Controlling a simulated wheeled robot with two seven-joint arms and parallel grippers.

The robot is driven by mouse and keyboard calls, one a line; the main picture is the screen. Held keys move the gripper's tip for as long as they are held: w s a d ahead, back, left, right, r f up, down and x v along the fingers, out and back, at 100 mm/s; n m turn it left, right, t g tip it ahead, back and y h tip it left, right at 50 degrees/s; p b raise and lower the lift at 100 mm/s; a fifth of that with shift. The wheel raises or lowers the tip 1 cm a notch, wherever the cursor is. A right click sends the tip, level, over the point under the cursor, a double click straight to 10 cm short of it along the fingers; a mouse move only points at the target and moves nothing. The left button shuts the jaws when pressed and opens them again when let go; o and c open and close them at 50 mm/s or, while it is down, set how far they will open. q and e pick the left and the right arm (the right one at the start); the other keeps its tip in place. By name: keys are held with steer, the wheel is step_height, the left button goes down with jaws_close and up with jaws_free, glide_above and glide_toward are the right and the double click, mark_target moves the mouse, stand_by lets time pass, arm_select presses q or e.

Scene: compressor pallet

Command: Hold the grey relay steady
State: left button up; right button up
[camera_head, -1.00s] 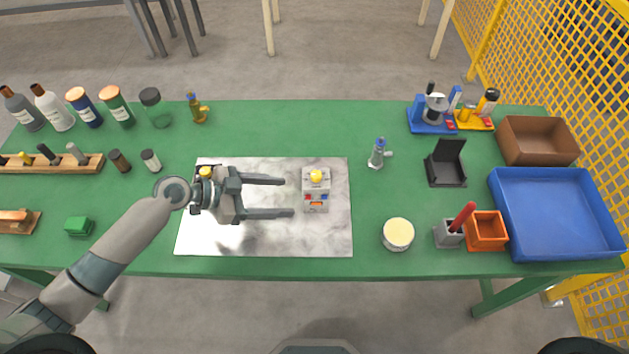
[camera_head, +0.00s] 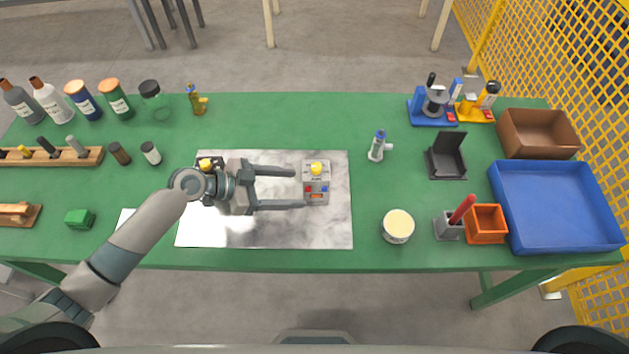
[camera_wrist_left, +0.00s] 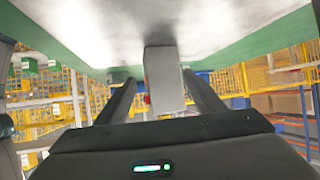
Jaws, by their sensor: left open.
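The grey relay (camera_head: 315,192) is a small upright box with a yellow knob on top and red, blue and orange marks on its front. It stands on the marbled white plate (camera_head: 275,228), towards its right side. My left gripper (camera_head: 302,188) is open and level, pointing right, with its fingertips at the relay's left side. In the left wrist view the relay (camera_wrist_left: 164,82) shows between the two spread fingers, with a gap on each side. Whether the tips reach past the relay's near face is hard to tell. My right gripper is in no view.
Right of the plate stand a small grey-and-blue fitting (camera_head: 378,147) and a round cream-topped tin (camera_head: 398,226). Farther right are an orange box (camera_head: 486,224) and a blue tray (camera_head: 555,205). Several bottles stand at the back left.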

mark_target(312, 188)
arm_select(q)
steer(key=b+x, duration=0.1)
steer(key=x, duration=0.4)
steer(key=shift+d+f+b, duration=0.1)
steer(key=shift+f+b, duration=0.05)
steer(key=shift+b, duration=0.15)
steer(key=shift+b+x, duration=0.4)
steer(key=shift+x, duration=0.45)
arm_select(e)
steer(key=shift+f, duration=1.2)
arm_select(q)
steer(key=c, duration=0.9)
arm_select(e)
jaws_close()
